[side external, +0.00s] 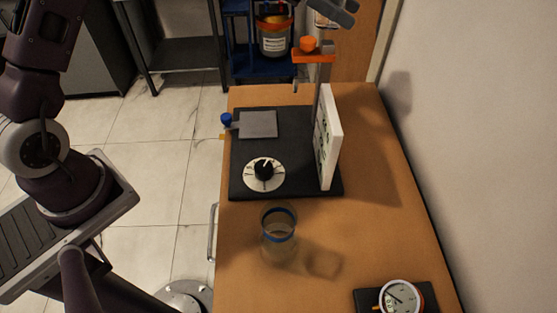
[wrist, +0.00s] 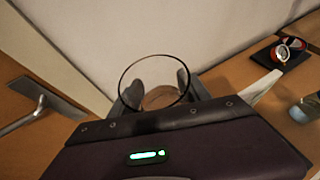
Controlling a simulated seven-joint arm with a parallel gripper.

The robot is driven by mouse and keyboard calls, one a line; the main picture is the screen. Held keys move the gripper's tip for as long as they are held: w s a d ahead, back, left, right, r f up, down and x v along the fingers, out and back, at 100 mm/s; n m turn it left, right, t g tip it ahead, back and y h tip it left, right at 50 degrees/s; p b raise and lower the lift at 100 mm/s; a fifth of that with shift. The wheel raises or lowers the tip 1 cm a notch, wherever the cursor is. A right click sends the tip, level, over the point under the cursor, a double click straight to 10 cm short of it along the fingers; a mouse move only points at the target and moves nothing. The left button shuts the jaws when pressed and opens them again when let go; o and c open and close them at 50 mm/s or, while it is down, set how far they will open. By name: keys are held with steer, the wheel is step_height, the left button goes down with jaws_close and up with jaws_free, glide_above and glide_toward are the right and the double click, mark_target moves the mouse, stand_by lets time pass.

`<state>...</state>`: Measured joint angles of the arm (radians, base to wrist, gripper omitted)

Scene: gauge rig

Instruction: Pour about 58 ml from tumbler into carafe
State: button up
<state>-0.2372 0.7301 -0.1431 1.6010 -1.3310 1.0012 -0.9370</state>
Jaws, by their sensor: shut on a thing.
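The tumbler (wrist: 155,80) is a clear glass with a dark round rim, seen from above in the wrist view. My gripper (wrist: 157,92) is shut on it, one grey finger on each side. A brownish tone shows inside the glass; I cannot tell whether it is liquid or the table showing through. In the side view, grey finger parts show at the top edge near the post, mostly cut off. The carafe (side external: 278,238) is clear glass with a blue band and stands upright on the table, apart from my gripper. Part of it shows at the wrist view's right edge (wrist: 305,110).
A round gauge (side external: 401,297) lies at the front right. A wall (side external: 480,130) borders the table's right side.

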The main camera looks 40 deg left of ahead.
steer(key=s+d+r+m+g+h, duration=0.1)
steer(key=s+d+m+g, duration=0.15)
steer(key=d, duration=0.45)
steer(key=s+d+r+m+g, duration=0.1)
steer(key=d+m+g, duration=0.15)
steer(key=d, duration=0.55)
steer(key=s+d+f+m+g+y, duration=0.25)
steer(key=s+d+m+g, duration=0.4)
steer(key=s+d, duration=0.4)
steer(key=s+f+m+g+y, duration=0.3)
steer(key=s+f+m+y, duration=0.2)
steer(key=s+f, duration=0.3)
steer(key=s+d+f+m+g+y, duration=0.1)
steer(key=s+f+m+g+y, duration=0.2)
steer(key=s, duration=1)
step_height(320, 180, down, 6)
steer(key=m+y, duration=0.2)
steer(key=m, duration=0.1)
steer(key=shift+s+r, duration=0.2)
steer(key=shift+s, duration=0.1)
steer(key=shift+a+r+m, duration=0.1)
steer(key=shift+m, duration=0.15)
